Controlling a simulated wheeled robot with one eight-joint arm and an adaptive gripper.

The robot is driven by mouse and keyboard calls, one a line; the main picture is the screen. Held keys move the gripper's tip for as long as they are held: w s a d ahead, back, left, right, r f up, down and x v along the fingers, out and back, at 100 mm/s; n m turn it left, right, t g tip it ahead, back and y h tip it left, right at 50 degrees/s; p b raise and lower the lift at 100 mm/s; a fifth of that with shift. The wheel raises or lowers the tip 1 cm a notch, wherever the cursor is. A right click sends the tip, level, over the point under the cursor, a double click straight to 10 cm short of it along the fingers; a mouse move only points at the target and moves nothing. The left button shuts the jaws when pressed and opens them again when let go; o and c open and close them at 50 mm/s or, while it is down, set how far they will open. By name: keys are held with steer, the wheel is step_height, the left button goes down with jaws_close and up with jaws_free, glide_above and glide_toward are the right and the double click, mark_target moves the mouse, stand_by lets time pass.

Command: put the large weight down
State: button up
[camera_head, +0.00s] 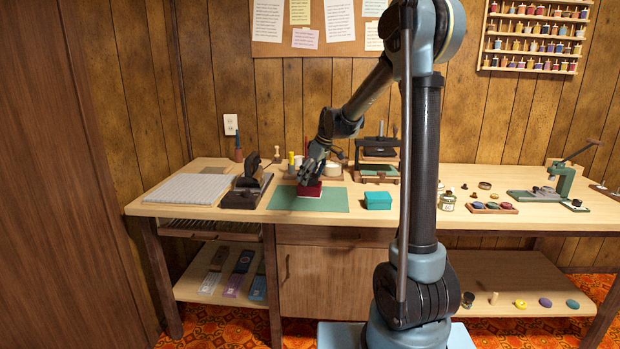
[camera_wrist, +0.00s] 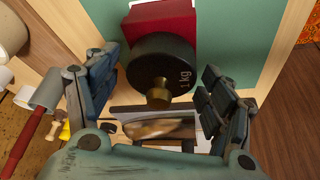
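The large weight is a black cylinder (camera_wrist: 162,64) marked "1 kg", with a brass knob (camera_wrist: 158,94) facing the wrist camera. It appears upright on a dark red block (camera_wrist: 160,22), which lies on the green mat (camera_wrist: 235,25). My gripper (camera_wrist: 160,72) is open, its fingers spread on either side of the weight, with visible gaps between them and the knob. In the head view my gripper (camera_head: 311,171) is pointed down just above the red block (camera_head: 309,189) on the mat (camera_head: 335,204); there the weight is mostly hidden by the fingers.
A teal box (camera_head: 378,200) stands right of the mat. A black press (camera_head: 379,160) stands behind it, and a dark iron-like tool (camera_head: 247,187) stands to the left. A pale grid board (camera_head: 188,189) lies farther left. Bare mat shows around the block.

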steer(key=shift+r, duration=0.1)
steer(key=v, duration=1.2)
steer(key=s+d+f+m, duration=0.2)
steer(key=s+d+m, duration=0.1)
steer(key=s+d, duration=0.65)
steer(key=s+d+f+m+h, duration=0.1)
steer(key=s+d+f+m, duration=0.2)
steer(key=s+f, duration=0.3)
steer(key=s+d+f+m+h, duration=0.1)
steer(key=s+d+f+m, duration=0.2)
steer(key=s, duration=1)
steer(key=s+d+f+m+h, duration=0.1)
steer(key=s+d+f, duration=0.3)
steer(key=s+f, duration=0.4)
steer(key=shift+s+d+f+m+h, duration=0.4)
steer(key=shift+s+m, duration=0.5)
steer(key=shift+s, duration=0.15)
steer(key=shift+w+f, duration=0.2)
steer(key=shift+w, duration=0.2)
